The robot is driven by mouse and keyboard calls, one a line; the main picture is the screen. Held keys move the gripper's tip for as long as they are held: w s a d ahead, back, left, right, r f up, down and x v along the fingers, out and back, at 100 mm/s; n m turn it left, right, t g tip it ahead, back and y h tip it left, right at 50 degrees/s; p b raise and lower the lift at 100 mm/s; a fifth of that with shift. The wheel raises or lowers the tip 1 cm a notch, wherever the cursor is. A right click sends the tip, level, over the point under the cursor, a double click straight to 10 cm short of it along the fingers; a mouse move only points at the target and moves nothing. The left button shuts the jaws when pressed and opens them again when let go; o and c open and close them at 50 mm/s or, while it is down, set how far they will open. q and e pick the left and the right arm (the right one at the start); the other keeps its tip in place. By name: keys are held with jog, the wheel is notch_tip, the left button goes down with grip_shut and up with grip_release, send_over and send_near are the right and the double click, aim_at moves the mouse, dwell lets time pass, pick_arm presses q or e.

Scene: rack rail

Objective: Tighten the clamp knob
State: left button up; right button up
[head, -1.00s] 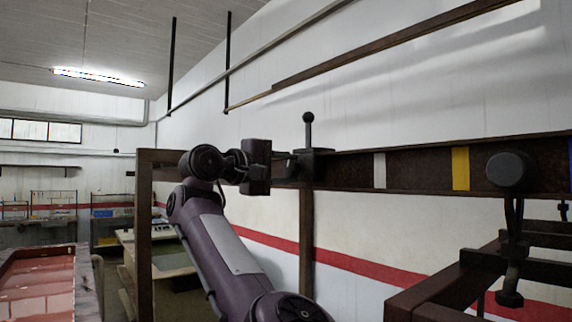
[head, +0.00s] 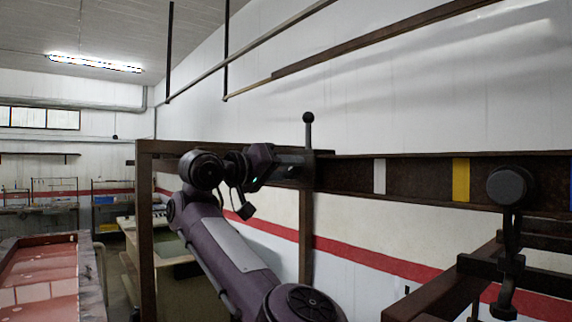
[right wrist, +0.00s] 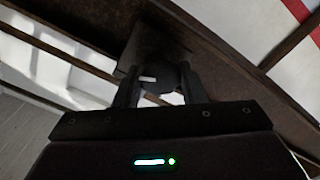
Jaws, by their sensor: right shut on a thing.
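The clamp (head: 312,158) is a dark fitting on the brown rail (head: 415,180), left of the white and yellow bands. A thin upright rod with a ball end (head: 308,118) rises from it. My right gripper (head: 290,160) reaches it from the left, with its body tilted. In the right wrist view, the fingers (right wrist: 162,86) are shut on the dark round clamp knob (right wrist: 166,78), one finger on each side. The knob has a small pale mark. In the head view the gripper hides most of the knob. My left gripper is not in view.
A dark fitting with a round head (head: 510,186) stands at the right, in front of the rail. A dark frame (head: 440,290) fills the lower right. A brown post (head: 146,235) stands left of my arm. A bench with a red top (head: 40,275) is at the far left.

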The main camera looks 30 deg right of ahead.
jog(key=shift+s+r+m, duration=0.1)
jog(key=shift+r+m, duration=0.15)
jog(key=shift+m, duration=0.35)
jog(key=o, duration=1)
jog(key=shift+d+f, duration=0.15)
jog(key=shift+d, duration=0.05)
jog(key=a+b, duration=0.1)
jog(key=a, duration=0.6)
jog(key=shift+s+a, duration=0.25)
jog(key=shift+a, duration=0.15)
